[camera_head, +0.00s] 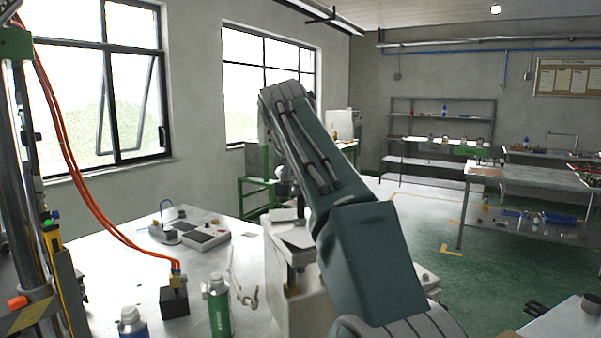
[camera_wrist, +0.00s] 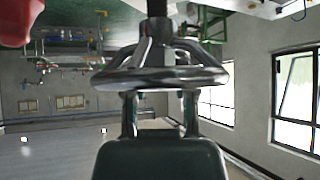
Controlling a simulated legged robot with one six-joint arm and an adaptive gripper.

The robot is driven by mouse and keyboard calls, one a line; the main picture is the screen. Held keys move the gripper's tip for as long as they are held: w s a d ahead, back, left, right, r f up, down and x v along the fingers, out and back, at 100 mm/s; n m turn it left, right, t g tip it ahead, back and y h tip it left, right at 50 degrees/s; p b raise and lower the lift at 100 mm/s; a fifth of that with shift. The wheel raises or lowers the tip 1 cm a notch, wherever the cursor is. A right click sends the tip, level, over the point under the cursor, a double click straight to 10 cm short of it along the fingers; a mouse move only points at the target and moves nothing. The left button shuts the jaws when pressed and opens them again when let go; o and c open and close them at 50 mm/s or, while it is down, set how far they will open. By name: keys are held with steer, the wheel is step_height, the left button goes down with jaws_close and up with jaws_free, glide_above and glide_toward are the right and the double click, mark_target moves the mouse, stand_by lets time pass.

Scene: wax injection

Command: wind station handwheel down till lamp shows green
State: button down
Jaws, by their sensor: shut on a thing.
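The handwheel (camera_wrist: 160,72) is a shiny metal wheel with spokes and a central shaft, large in the upside-down wrist view. My gripper (camera_wrist: 159,98) comes to it from the dark teal body at the picture's bottom. Its two grey fingers reach the near rim, and it is shut on the wheel. In the head view my arm hides the gripper and the wheel. A pale machine body (camera_head: 304,308) with a metal post stands partly behind my arm. I cannot make out a lit lamp in either view.
The steel table (camera_head: 110,262) carries a control box (camera_head: 205,238), a black block (camera_head: 174,302) with orange hoses and a green bottle (camera_head: 219,305). A tall column (camera_head: 20,190) stands at left. A blurred red thing (camera_wrist: 18,20) is close in the wrist view. Open floor lies right.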

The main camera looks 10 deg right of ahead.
steer(key=n+y, duration=0.5)
steer(key=n, duration=0.1)
steer(key=shift+n+t, duration=0.3)
steer(key=n+g+y, duration=0.1)
steer(key=n+y, duration=0.1)
steer(key=n, duration=0.1)
steer(key=n+y, duration=0.2)
steer(key=n, duration=0.1)
steer(key=shift+w+g, duration=0.1)
steer(key=shift+g, duration=0.3)
steer(key=shift+f+y, duration=0.1)
steer(key=shift+y, duration=0.2)
steer(key=c, duration=0.7)
jaws_free()
